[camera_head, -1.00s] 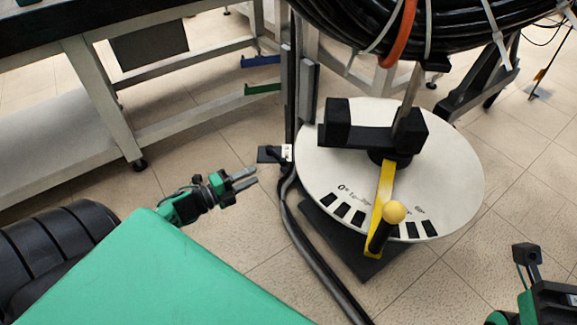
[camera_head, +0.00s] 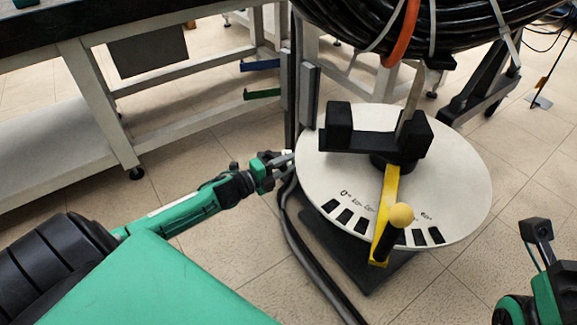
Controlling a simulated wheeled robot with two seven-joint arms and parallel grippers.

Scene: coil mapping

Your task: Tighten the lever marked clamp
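My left gripper (camera_head: 284,162) reaches in from the left to the left edge of the white round plate. Its fingertips are at the small black clamp lever, which they mostly cover. A bit of the lever's white label (camera_head: 287,154) shows beside the fingers. I cannot tell whether the fingers touch the lever or are closed on it.
A black cable coil (camera_head: 460,30) with an orange band hangs above the plate. A dark pole and cable (camera_head: 300,245) run down beside the plate's left edge. A grey-framed bench (camera_head: 95,100) stands at the left. Tiled floor is open in front.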

